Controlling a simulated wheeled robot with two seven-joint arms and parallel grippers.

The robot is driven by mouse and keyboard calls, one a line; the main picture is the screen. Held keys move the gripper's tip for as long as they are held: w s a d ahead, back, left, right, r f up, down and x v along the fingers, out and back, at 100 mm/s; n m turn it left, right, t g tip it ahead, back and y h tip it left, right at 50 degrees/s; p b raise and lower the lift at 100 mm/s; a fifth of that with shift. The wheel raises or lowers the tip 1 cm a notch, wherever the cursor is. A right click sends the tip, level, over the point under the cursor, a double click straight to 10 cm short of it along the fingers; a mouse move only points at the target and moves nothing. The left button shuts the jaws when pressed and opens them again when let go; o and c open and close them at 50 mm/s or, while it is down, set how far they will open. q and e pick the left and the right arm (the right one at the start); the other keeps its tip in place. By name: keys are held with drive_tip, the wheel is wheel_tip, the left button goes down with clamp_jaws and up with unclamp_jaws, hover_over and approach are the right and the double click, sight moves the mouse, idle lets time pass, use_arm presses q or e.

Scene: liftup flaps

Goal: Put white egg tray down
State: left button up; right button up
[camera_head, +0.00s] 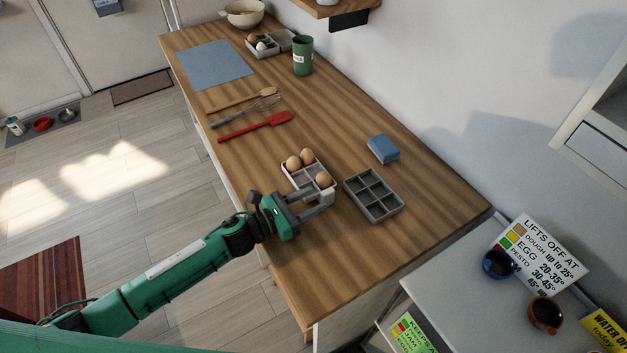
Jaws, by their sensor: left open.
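The white egg tray (290,180) is on the wooden counter, near its front edge in the middle of the head view. It holds several brown eggs (307,157), and part of its near side is hidden by the gripper. My left gripper (322,203) is open at the tray's near right corner, with its fingers around or beside the tray wall; I cannot tell which. Whether the tray touches the counter is hard to tell. My right gripper is not in view.
A grey empty tray (373,194) lies close to the right, with a blue sponge (383,149) behind it. A red spatula (255,127), a whisk (262,105) and a green canister (303,56) stand or lie farther back. The counter's near right part is bare.

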sight(322, 195)
use_arm(q)
drive_tip(key=p+x, duration=0.1)
drive_tip(key=x, duration=0.3)
drive_tip(key=shift+w+d, duration=0.2)
drive_tip(key=shift+d, duration=0.15)
drive_tip(key=shift+a, duration=0.1)
clamp_jaws()
drive_tip(key=shift+r, duration=0.15)
